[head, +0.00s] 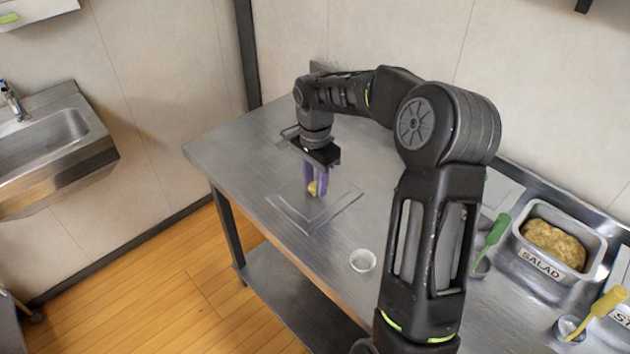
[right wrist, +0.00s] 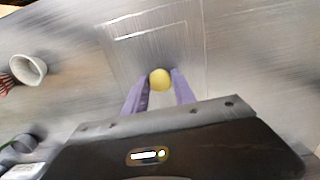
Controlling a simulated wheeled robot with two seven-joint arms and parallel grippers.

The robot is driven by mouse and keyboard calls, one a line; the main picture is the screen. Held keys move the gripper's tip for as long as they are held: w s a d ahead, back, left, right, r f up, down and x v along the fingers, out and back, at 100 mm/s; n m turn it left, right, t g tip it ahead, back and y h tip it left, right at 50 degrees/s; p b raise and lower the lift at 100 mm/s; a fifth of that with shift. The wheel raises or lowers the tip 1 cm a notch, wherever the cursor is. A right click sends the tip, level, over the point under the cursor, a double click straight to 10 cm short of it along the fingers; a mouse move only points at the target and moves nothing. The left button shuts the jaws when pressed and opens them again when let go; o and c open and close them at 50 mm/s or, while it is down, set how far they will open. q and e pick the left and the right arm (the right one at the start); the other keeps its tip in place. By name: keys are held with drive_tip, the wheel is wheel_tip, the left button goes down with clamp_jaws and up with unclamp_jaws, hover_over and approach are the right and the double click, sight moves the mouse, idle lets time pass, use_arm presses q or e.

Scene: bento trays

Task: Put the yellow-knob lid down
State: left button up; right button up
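My right gripper (head: 315,190) points straight down over the left part of the steel table. Its two purple fingers are on either side of a round yellow knob (right wrist: 160,79), with no clear gap between them. The knob belongs to a clear, rectangular lid (head: 290,213), which looks level. The lid is at or very near the table surface; I cannot tell whether it touches. Its outline also shows faintly in the right wrist view. My left gripper is in neither view.
The steel table (head: 235,150) is bare around the lid, whose near corner is close to the front edge. A small white cup (head: 362,260) stands to the right. Further right are a salad tray (head: 541,268), a green utensil (head: 492,236) and a yellow utensil (head: 597,309).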

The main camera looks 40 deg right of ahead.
sight(315, 186)
drive_tip(key=o, duration=0.4)
drive_tip(key=shift+r, duration=0.1)
wheel_tip(315, 186, up, 12)
drive_tip(key=shift+r+p, duration=0.1)
drive_tip(key=shift+p, duration=0.25)
idle(1.0)
